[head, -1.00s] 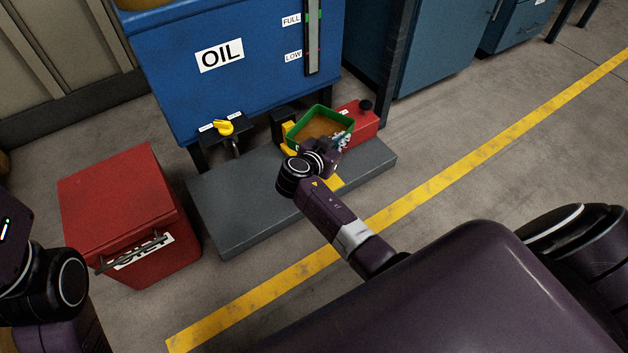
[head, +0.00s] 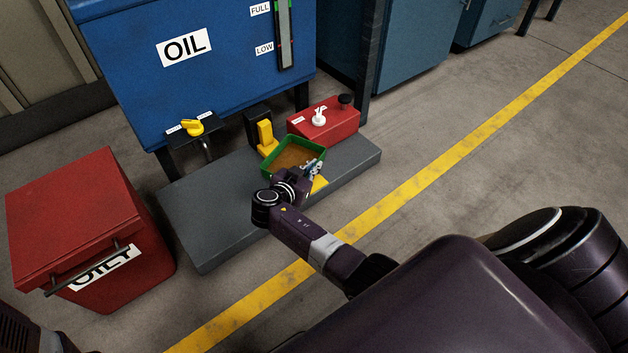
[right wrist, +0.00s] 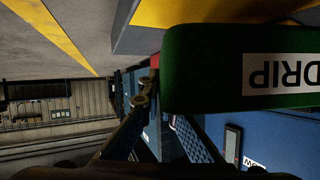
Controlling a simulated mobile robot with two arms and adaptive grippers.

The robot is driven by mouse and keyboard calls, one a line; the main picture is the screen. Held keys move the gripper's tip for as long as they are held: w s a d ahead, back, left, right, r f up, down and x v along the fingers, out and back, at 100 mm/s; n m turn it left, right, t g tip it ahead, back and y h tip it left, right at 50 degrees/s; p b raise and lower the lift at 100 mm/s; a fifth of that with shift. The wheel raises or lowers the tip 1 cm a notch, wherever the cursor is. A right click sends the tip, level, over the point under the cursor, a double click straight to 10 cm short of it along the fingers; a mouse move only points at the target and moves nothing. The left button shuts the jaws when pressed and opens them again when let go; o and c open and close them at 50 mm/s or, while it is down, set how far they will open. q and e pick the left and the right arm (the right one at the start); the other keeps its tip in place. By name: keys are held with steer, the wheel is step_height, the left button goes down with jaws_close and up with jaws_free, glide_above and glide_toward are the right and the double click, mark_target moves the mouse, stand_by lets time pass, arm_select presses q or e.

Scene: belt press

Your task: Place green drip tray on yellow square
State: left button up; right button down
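The green drip tray (head: 267,169), with a brown inside, is over the grey platform. My right gripper (head: 312,170) is shut on its near right wall. In the right wrist view the tray's green side with the upside-down DRIP label (right wrist: 200,70) fills the upper right, beside the fingers (right wrist: 165,110). Part of the yellow square (head: 320,184) shows at the tray's near right corner; the tray and gripper hide the rest. Yellow also shows past the tray in the right wrist view (right wrist: 200,12). I cannot tell whether the tray touches the platform. My left gripper is out of view.
The grey platform (head: 205,225) stands before the blue oil tank (head: 130,75). A red box with a white fitting and black knob (head: 335,125) and a yellow-and-black part (head: 265,135) stand behind the tray. A red bin (head: 85,220) is left; open floor lies right.

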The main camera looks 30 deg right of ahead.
step_height(320, 180, down, 4)
steer(key=b, duration=0.2)
steer(key=shift+f+b, duration=0.15)
steer(key=shift+b, duration=0.25)
steer(key=c, duration=2.2)
jaws_free()
steer(key=shift+o, duration=0.2)
